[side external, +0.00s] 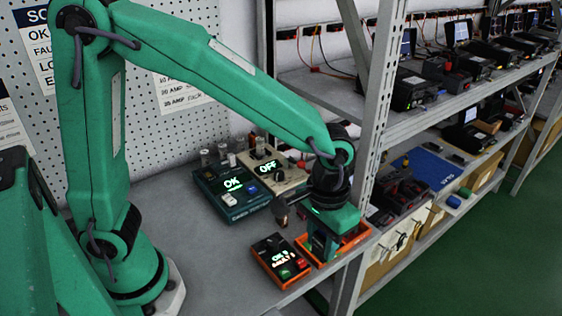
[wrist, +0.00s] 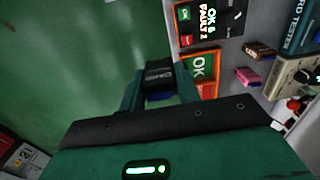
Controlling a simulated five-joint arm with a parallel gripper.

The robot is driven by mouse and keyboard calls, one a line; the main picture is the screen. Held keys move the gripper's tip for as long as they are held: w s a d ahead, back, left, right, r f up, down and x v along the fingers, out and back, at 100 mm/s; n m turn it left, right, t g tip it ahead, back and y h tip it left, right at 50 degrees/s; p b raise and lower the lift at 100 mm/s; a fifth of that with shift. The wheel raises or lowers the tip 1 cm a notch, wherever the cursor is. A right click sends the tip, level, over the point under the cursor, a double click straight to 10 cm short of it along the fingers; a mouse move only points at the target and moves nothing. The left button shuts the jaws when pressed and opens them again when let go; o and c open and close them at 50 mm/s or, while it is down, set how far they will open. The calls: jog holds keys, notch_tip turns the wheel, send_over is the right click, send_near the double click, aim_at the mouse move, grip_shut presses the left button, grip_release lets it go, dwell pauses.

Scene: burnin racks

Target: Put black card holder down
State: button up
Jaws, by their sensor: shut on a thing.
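My gripper (side external: 325,240) points down at the front right corner of the bench. In the wrist view its two teal fingers (wrist: 160,88) are shut on the black card holder (wrist: 160,72), which has pale lettering and a blue part below it. Behind the holder in that view is green floor, just left of the bench edge. In the side view the holder cannot be made out behind the gripper.
A teal tester (side external: 232,190) and a cream unit (side external: 276,176) stand behind. A grey rack post (side external: 374,110) rises close right.

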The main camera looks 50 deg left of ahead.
jog(key=w+a+f, duration=0.4)
jog(key=w+a, duration=0.1)
jog(key=w+a+f, duration=0.3)
jog(key=shift+w, duration=0.25)
jog(key=shift+f, duration=2)
jog(key=shift+f, duration=0.15)
jog(key=o, duration=1)
notch_tip(320, 180, up, 12)
jog(key=shift+r, duration=0.15)
